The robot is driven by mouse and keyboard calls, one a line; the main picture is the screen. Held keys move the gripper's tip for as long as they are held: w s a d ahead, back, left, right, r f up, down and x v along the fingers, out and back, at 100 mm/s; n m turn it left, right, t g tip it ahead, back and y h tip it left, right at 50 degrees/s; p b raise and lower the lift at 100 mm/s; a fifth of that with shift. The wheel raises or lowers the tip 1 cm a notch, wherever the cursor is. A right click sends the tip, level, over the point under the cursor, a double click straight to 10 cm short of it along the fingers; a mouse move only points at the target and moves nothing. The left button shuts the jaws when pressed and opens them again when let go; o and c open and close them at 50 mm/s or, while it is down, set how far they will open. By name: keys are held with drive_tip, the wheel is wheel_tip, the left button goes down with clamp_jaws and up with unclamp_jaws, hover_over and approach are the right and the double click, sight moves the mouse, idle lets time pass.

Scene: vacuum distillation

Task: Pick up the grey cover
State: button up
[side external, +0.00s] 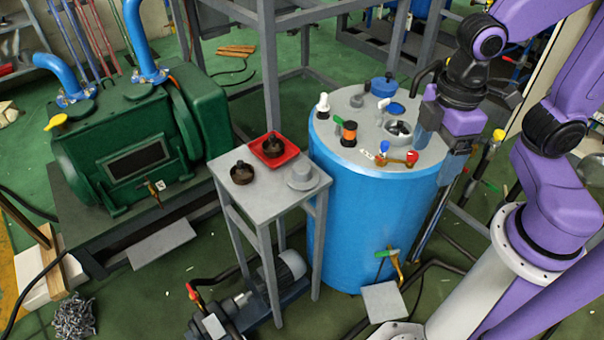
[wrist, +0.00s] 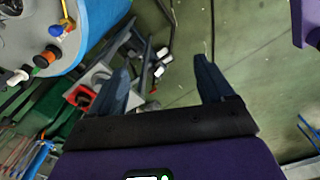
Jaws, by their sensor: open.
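The grey cover (side external: 302,175), a round flanged piece with a raised middle, lies on the right part of a small grey table (side external: 262,200). My gripper (side external: 437,148) is open and empty. It is over the right side of the blue tank, well to the right of the cover and apart from it. The small table is partly visible left of the fingers there, but I cannot clearly make out the cover.
A red tray (side external: 273,149) with a dark part and another dark round part (side external: 242,173) share the small table. The blue tank (side external: 365,215) has several valves and fittings on top, between my gripper and the table. A green pump (side external: 140,140) stands at the left.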

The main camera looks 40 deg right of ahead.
drive_tip(key=w+a, duration=0.5)
drive_tip(key=w, duration=0.9)
drive_tip(key=n, duration=0.2)
hover_over(303, 166)
drive_tip(key=f, duration=1.7)
drive_tip(key=shift+w+d, duration=0.15)
drive_tip(key=shift+w, duration=0.05)
drive_tip(key=shift+s+f, duration=0.15)
drive_tip(key=shift+f, duration=1.25)
drive_tip(key=shift+s+f, duration=0.1)
drive_tip(key=shift+f, duration=1.3)
drive_tip(key=c, duration=1.3)
